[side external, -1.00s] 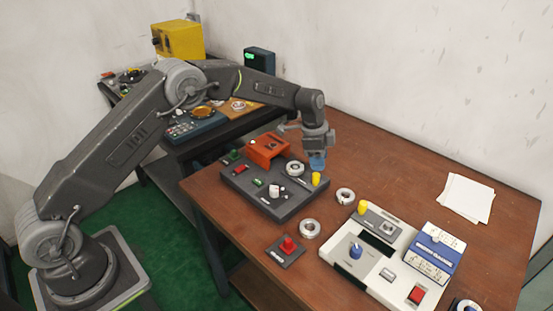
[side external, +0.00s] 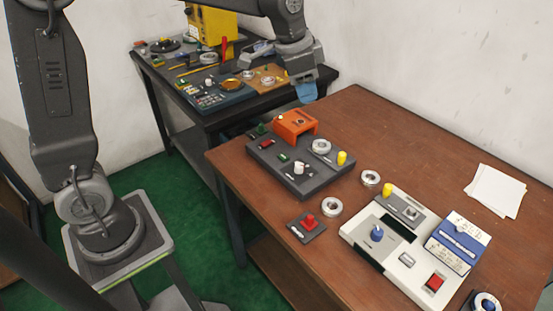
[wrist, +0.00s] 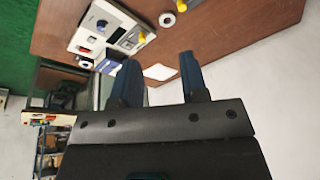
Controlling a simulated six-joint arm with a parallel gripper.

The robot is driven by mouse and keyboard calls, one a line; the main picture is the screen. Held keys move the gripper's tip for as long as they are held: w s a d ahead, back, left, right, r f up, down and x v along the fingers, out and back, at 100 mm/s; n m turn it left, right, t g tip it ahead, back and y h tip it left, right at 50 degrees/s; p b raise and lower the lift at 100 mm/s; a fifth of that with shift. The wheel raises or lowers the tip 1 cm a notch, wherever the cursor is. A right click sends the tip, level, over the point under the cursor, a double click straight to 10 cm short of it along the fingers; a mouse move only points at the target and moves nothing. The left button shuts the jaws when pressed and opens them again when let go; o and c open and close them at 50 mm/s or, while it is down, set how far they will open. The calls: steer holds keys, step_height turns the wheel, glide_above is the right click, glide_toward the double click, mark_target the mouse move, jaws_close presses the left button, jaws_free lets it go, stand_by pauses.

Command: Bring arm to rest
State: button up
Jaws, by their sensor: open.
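My gripper (side external: 306,90) is raised in the side external view, above the gap between the far dark table and the near corner of the wooden table. Its blue fingers point down. In the wrist view my gripper (wrist: 158,80) shows two blue fingers spread apart with nothing between them. My arm is folded back, with its upper link nearly upright over the base. No ring is in the fingers.
The wooden table (side external: 430,140) holds a dark panel (side external: 297,178), an orange bracket (side external: 294,124), a white device (side external: 385,228), several metal rings including one ring (side external: 331,206), a red-button box (side external: 307,225) and white papers (side external: 496,190). The dark table (side external: 170,85) behind is crowded.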

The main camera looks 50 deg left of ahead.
steer(key=s+a+n+t+y, duration=0.1)
steer(key=s+n, duration=0.5)
steer(key=s, duration=1.7)
steer(key=shift+s+a+r+t, duration=0.2)
steer(key=shift+s+a+t, duration=0.2)
steer(key=shift+t, duration=0.3)
